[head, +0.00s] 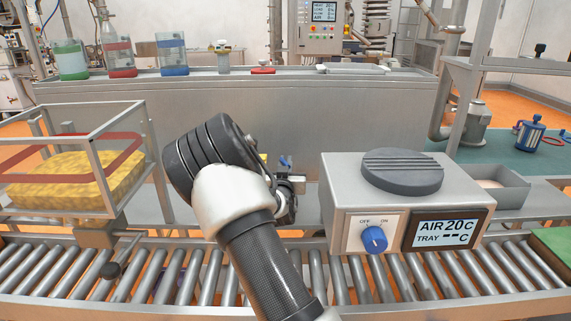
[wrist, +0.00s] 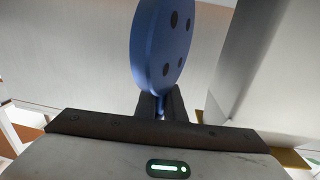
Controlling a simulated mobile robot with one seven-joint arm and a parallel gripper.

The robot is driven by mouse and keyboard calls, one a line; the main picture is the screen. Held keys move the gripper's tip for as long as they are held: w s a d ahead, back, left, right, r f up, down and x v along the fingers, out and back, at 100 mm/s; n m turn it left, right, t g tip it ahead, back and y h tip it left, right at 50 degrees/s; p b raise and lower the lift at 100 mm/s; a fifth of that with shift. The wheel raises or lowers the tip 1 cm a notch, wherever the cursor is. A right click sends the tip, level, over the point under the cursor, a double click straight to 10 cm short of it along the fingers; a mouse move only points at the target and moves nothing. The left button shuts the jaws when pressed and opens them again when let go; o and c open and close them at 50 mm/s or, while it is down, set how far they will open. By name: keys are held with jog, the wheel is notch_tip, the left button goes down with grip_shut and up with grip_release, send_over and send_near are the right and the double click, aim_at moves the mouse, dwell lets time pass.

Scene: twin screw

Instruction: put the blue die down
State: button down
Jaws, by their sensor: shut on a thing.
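The blue die (wrist: 165,45) is a round blue disc with several dark holes, seen in the wrist view standing on edge in front of my gripper (wrist: 160,104). My gripper's two dark fingers are shut on its lower end. The die's top is cut off by the frame edge. In the head view my gripper (head: 286,183) is mostly hidden behind my arm. Only a small blue bit (head: 286,162) shows there, left of the grey box.
A grey box with a round dark lid (head: 402,170), a blue knob (head: 374,239) and a display stands close right. A clear bin of yellow material (head: 65,180) is at left. A roller conveyor (head: 170,275) runs across the front. Jars (head: 172,55) line the back ledge.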

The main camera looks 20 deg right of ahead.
jog(key=shift+r, duration=0.2)
jog(key=shift+f, duration=0.15)
jog(key=c, duration=2.3)
grip_release()
jog(key=shift+f, duration=0.1)
jog(key=o, duration=0.5)
jog(key=shift+c, duration=0.2)
